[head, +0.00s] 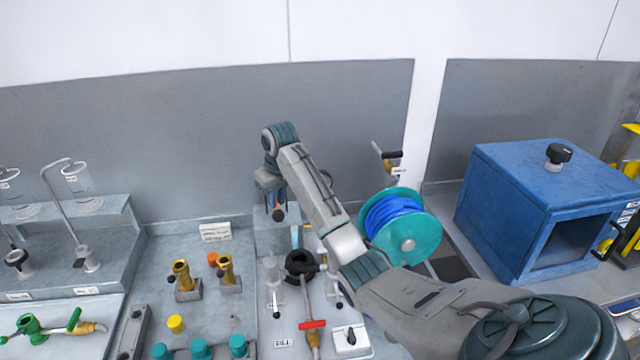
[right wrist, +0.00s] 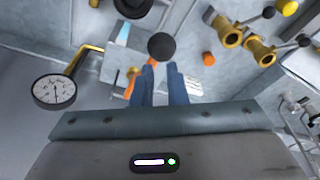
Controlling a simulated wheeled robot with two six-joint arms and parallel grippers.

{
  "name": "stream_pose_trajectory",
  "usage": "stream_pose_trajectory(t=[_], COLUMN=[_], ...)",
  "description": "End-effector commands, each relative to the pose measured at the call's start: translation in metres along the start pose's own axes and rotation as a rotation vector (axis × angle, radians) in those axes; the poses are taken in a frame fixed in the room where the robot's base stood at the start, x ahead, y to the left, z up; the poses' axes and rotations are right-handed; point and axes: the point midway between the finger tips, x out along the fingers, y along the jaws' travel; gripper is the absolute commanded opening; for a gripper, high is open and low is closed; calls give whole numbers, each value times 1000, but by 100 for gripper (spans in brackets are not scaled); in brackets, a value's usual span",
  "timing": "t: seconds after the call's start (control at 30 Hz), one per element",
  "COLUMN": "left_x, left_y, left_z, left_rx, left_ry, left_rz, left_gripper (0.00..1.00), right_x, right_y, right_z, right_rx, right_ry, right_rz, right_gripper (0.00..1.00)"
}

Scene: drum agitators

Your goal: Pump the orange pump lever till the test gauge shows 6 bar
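The black ball knob (right wrist: 162,46) of the pump lever sits just beyond my right gripper's fingertips in the right wrist view. Orange parts (right wrist: 132,82) show beside the left finger. My right gripper (right wrist: 161,68) has its two blue fingers close together with a narrow gap. I cannot tell whether they grip the lever. In the head view the right gripper (head: 271,190) points down at the pump, with the dark knob (head: 278,214) just below it. The round test gauge (right wrist: 54,90) has a white face; its reading is too small to tell. My left gripper is not in view.
A teal reel with blue hose (head: 408,243) stands right of my right arm, and a blue open-fronted box (head: 545,165) further right. Brass fittings (head: 182,275), a black ring (head: 301,264) and a red-handled valve (head: 312,324) are on the bench nearby. A grey panel stands behind.

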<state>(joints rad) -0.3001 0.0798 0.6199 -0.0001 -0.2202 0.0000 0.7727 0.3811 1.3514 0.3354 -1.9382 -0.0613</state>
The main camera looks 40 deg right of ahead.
Motion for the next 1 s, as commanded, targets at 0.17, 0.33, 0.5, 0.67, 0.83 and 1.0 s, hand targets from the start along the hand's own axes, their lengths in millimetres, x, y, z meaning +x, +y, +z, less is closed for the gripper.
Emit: stream_pose_trajectory(t=[0.17,0.33,0.5,0.67,0.83,1.0], left_x=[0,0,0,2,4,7], left_y=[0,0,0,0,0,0], left_z=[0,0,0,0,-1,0], left_rx=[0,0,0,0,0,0], left_ry=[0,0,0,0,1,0], left_rz=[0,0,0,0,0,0], left_gripper=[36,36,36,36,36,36], right_x=[0,0,0,15,43,72], right_y=[0,0,0,-1,-2,-3], right_z=[0,0,0,4,12,20], right_rx=[0,0,0,0,0,0], right_ry=[0,0,0,-3,-5,-8], right_rz=[0,0,0,0,-1,-1], right_gripper=[13,13,13,13,13,13])
